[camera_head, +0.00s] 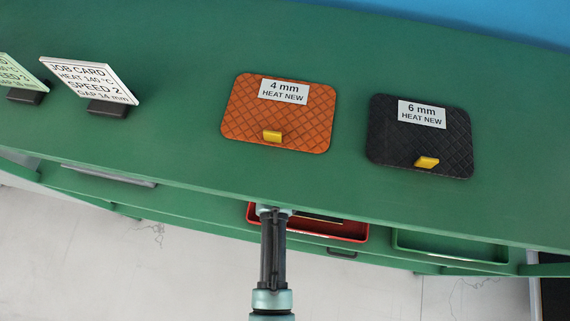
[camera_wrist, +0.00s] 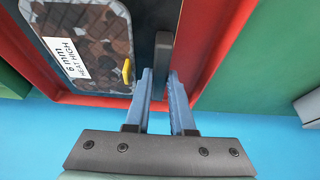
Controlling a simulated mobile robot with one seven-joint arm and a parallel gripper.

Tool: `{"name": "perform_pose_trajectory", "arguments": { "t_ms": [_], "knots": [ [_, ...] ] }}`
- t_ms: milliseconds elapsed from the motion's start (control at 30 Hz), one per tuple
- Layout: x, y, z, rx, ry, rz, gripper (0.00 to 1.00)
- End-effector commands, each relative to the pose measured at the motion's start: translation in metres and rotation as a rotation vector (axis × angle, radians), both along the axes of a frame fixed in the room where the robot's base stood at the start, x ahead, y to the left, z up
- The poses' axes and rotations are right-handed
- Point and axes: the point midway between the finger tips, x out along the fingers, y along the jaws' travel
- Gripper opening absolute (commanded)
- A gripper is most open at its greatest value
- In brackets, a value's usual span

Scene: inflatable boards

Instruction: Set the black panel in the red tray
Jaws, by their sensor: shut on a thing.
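The black panel (camera_head: 419,140), labelled "6 mm HEAT NEW" and with a yellow grip, lies flat on the green worktop at the right in the head view. The red tray (camera_head: 349,234) is below the worktop's front edge, partly hidden by my arm and that edge. In the wrist view the red tray (camera_wrist: 212,45) surrounds a brown and grey patterned panel (camera_wrist: 95,38) labelled "6 mm HEAT HIGH". My gripper (camera_wrist: 164,75) is at the tray, beside that panel's yellow grip, with its fingers shut on a dark grey bar (camera_wrist: 162,48). I cannot tell what the bar belongs to.
An orange panel (camera_head: 278,112), labelled "4 mm HEAT NEW", lies left of the black one. Job cards (camera_head: 91,80) stand at the far left. A green tray (camera_head: 450,247) is right of the red one. The worktop between cards and panels is clear.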

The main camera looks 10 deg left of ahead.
Motion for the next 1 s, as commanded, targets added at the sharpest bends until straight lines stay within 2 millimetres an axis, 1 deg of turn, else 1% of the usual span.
{"name": "perform_pose_trajectory", "arguments": {
  "t_ms": [33, 67, 200, 500, 533, 600, 700, 1000],
  "knots": [
    [0.001, 0.0, -0.009, -0.001, 0.0, 0.001, 0.0],
    [0.002, 0.0, -0.011, 0.0, -0.002, 0.001, 0.0],
    [0.005, 0.0, -0.015, 0.0, -0.004, 0.001, 0.0],
    [0.005, 0.0, -0.018, 0.0, -0.003, 0.001, 0.0],
    [0.004, 0.0, -0.019, 0.0, -0.001, 0.0, 0.24],
    [0.004, 0.0, -0.018, 0.0, -0.001, 0.0, 0.36],
    [0.004, 0.0, -0.018, 0.0, -0.001, 0.0, 0.52],
    [0.004, 0.0, -0.016, 0.0, -0.001, 0.0, 0.52]
  ]
}}
